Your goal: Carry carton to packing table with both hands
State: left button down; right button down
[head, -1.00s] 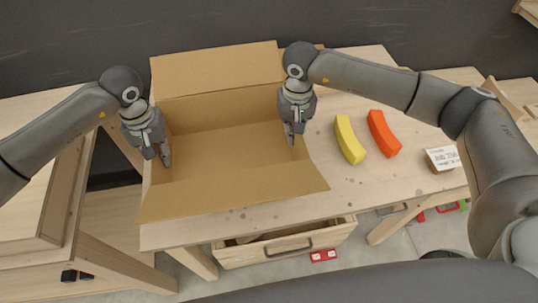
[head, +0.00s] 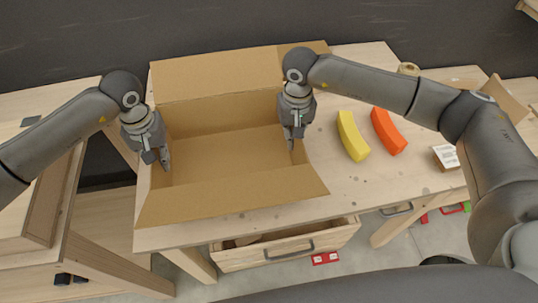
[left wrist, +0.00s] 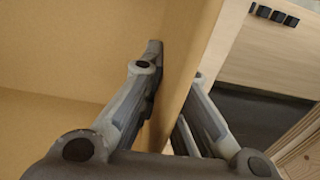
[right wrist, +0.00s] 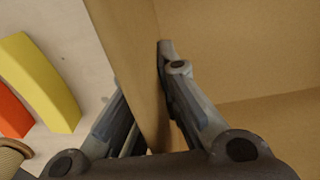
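The carton (head: 225,160) is a large open brown cardboard box with its flaps spread, on or just above a light wooden table (head: 345,195); I cannot tell whether its base touches. It looks empty. My left gripper (head: 157,158) is shut on its left side wall, one finger inside and one outside; the wall (left wrist: 185,75) runs between the fingers in the left wrist view. My right gripper (head: 292,135) is shut on the right side wall in the same way, and the wall (right wrist: 135,60) shows in the right wrist view. Which table is the packing table is unclear.
A yellow block (head: 352,138), an orange-red block (head: 388,131) and a small labelled box (head: 446,157) lie right of the carton. A drawer (head: 285,250) stands partly open under the table's front. Another wooden surface (head: 35,185) is at the left, across a gap.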

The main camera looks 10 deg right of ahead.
pick_arm(q)
jog(key=shift+f+b, duration=0.4)
jog(key=shift+f, duration=0.2)
pick_arm(e)
jog(key=shift+f, duration=0.55)
pick_arm(q)
jog(key=c, duration=1.6)
grip_release()
jog(key=shift+r, duration=0.1)
jog(key=shift+c, duration=0.2)
pick_arm(e)
jog(key=c, duration=1.6)
grip_release()
jog(key=shift+c, duration=0.2)
pick_arm(q)
notch_tip(320, 180, up, 12)
jog(key=shift+f, duration=0.1)
pick_arm(e)
jog(key=shift+r, duration=0.15)
notch_tip(320, 180, up, 12)
jog(key=shift+f, duration=0.1)
